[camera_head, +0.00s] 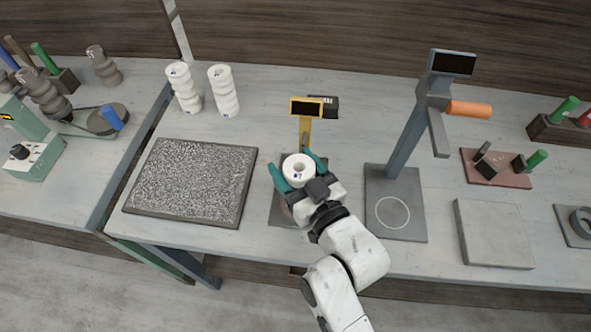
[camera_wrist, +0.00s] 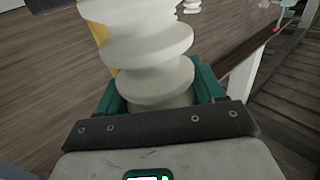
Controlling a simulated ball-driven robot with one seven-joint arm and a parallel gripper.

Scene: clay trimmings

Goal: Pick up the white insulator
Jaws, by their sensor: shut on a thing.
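A white insulator (camera_head: 299,167) with a round hole in its top stands between the teal fingers of my gripper (camera_head: 297,174). My gripper is shut on it, over a dark plate (camera_head: 283,210) in front of a yellow stand (camera_head: 304,128). In the wrist view the white ribbed insulator (camera_wrist: 148,50) rises upright between the teal fingers (camera_wrist: 160,92). Its lower end is hidden by my gripper. I cannot tell whether it touches the plate. Two other white insulators (camera_head: 184,88) (camera_head: 223,91) stand at the back left of the table.
A speckled grey mat (camera_head: 192,181) lies to the left. A pale slab (camera_head: 493,233) and a reddish board (camera_head: 497,170) lie farther right. Bare tabletop shows at the back.

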